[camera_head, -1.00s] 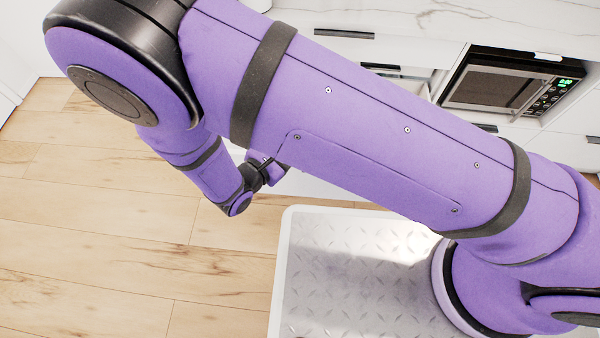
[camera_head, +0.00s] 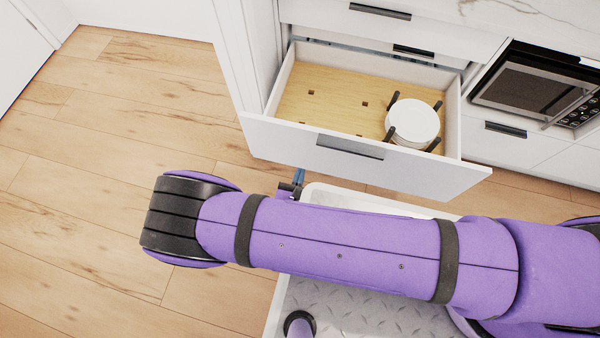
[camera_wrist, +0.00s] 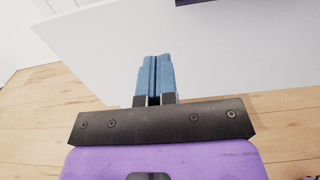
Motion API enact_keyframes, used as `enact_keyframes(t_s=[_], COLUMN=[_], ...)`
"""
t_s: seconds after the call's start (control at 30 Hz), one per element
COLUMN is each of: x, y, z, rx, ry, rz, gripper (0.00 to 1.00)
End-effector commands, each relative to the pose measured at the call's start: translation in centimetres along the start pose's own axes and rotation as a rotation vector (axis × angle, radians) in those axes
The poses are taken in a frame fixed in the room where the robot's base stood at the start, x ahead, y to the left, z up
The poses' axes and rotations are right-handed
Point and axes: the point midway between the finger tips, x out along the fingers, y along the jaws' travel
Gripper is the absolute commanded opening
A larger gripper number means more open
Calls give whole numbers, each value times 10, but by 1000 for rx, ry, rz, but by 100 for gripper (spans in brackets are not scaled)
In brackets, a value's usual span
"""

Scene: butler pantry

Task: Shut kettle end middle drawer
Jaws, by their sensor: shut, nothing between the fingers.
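A white drawer (camera_head: 415,178) stands pulled far out from the cabinet in the head view, with a dark bar handle (camera_head: 350,147) on its front. Its front also fills much of the wrist view (camera_wrist: 215,50). My gripper (camera_head: 298,177) is mostly hidden behind my arm in the head view; its blue fingertips show just in front of the drawer front's lower edge. In the wrist view my gripper (camera_wrist: 154,58) is shut and empty, its fingers pointing at the white front. Whether they touch it is unclear. No kettle shows.
White plates (camera_head: 412,121) stand between dark pegs inside the drawer. A microwave (camera_head: 535,82) is built in at the right. Wooden floor (camera_head: 100,190) is clear at the left.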

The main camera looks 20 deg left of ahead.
Motion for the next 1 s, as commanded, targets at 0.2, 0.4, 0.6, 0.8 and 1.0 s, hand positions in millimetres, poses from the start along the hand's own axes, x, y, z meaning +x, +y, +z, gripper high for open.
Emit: enact_keyframes(t_s=[0.2, 0.4, 0.6, 0.8, 1.0], x=[42, 78, 101, 109, 110], y=[-1, -1, 0, 0, 0], z=[0, 0, 0, 0, 0], rx=[0, 0, 1, 1, 1], ry=[-1, -1, 0, 0, 1], rz=[-3, -3, -2, -1, -1], gripper=[0, 0, 0, 0, 0])
